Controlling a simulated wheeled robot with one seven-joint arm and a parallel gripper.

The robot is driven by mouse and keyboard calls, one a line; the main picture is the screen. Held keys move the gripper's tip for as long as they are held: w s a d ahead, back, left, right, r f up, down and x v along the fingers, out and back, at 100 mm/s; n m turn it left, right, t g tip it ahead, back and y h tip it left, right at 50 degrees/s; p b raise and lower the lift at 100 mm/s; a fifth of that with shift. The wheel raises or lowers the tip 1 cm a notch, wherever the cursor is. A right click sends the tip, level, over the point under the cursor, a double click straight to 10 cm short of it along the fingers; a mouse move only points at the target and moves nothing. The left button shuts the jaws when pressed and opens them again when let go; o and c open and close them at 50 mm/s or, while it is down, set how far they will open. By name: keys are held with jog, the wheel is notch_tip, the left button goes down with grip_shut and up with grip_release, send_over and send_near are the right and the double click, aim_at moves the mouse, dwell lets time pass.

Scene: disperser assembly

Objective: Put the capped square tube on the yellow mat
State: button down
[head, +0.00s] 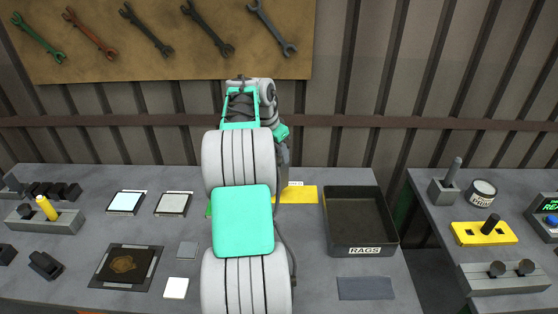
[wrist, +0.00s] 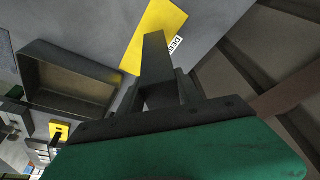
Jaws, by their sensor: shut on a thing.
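The yellow mat (head: 298,195) lies at the back of the table, partly hidden by my arm, with a white label at its back edge. It also shows in the wrist view (wrist: 155,28), beyond the finger ends. My gripper (wrist: 170,75) is shut on a dark thing, taken to be the capped square tube. Dark bars reach up toward the mat in the wrist view, and I cannot clearly tell finger from tube there. No cap can be made out.
An open dark tray marked RAGS (head: 361,249) stands just right of the mat. A second table (head: 430,222) on the right holds a yellow block (head: 470,234).

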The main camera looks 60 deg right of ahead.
jog(key=shift+a+x, duration=0.15)
jog(key=shift+x, duration=0.7)
jog(key=shift+a+x, duration=0.15)
jog(key=shift+x, duration=0.65)
jog(key=c, duration=0.8)
grip_release()
jog(key=shift+f, duration=0.2)
jog(key=p+v, duration=0.1)
jog(key=v, duration=1.1)
jog(key=w+a+r+n+t, duration=0.15)
jog(key=w+a+n, duration=0.35)
jog(key=a, duration=0.7)
jog(key=w+a+r+n+t, duration=0.15)
jog(key=w+a+n, duration=0.4)
jog(key=a, duration=0.75)
jog(key=s+a+f+n+y, duration=0.1)
jog(key=s+a+f+n, duration=0.1)
jog(key=a, duration=0.7)
jog(key=s+a+f+n+t+y, duration=0.1)
jog(key=s+a+f+n, duration=0.2)
jog(key=a, duration=0.6)
jog(key=s+a+f+n+t+y, duration=0.1)
jog(key=s+a+f+n, duration=0.1)
jog(key=a+n, duration=0.4)
jog(key=shift+s+a+f, duration=0.1)
jog(key=shift+a+f, duration=0.1)
jog(key=shift+a, duration=0.55)
jog(key=shift+s+a+f, duration=0.1)
jog(key=shift+a+f, duration=0.1)
jog(key=shift+a, duration=0.55)
